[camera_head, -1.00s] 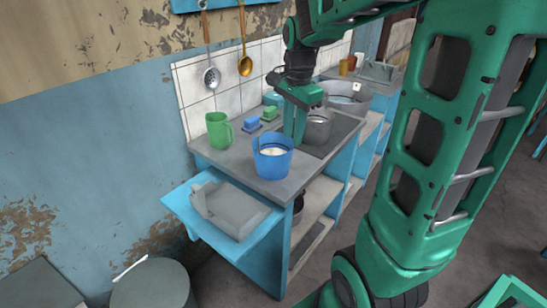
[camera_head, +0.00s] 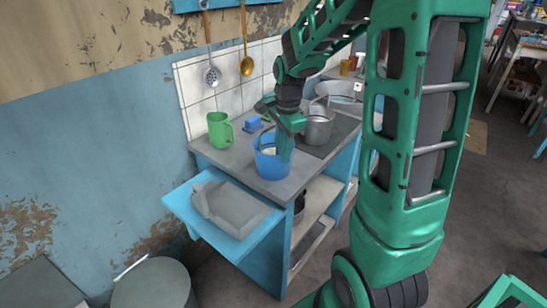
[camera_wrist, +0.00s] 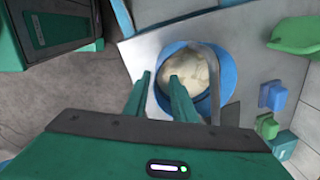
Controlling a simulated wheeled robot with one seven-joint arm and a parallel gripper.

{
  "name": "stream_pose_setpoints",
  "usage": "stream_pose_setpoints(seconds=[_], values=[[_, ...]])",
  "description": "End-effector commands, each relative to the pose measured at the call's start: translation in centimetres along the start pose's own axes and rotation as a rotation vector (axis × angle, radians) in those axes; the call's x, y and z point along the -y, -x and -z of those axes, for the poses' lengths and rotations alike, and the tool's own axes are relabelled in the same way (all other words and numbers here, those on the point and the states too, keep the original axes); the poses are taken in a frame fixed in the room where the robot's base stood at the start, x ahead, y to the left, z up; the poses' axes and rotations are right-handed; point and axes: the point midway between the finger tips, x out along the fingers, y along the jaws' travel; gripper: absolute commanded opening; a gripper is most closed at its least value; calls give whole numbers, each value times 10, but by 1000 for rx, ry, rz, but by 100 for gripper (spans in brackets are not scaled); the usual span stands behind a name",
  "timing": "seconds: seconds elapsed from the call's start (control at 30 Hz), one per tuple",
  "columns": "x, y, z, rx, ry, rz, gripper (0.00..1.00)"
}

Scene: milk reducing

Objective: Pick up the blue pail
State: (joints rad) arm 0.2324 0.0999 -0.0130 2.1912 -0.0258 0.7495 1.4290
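The blue pail (camera_head: 268,168) stands upright on the grey countertop, with pale contents inside. In the wrist view the pail (camera_wrist: 229,78) is seen from above, with its handle arcing across the right side of the opening. My gripper (camera_head: 285,154) is at the pail's right side in the head view, pointing down. In the wrist view my gripper (camera_wrist: 160,80) is open, its fingers apart on either side of the near-left rim: one outside the pail, one over the pale contents. Whether a finger touches the wall cannot be told.
A green mug (camera_head: 218,130) stands left of the pail. A grey pot (camera_head: 318,128) stands to the right. Blue and green blocks (camera_wrist: 272,96) lie near the wall. A blue pull-out shelf (camera_head: 186,203) carries a grey object. The counter's front edge is close to the pail.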

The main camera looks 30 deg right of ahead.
Motion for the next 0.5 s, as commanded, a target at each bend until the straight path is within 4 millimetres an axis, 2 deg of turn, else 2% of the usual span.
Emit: stream_pose_setpoints(seconds=[0.17,0.43,0.47,0.5], values=[[0,-20,0,0,0,-2,24],[0,-22,0,0,0,1,24],[0,-22,0,0,0,1,22],[0,-22,0,0,0,1,12]])
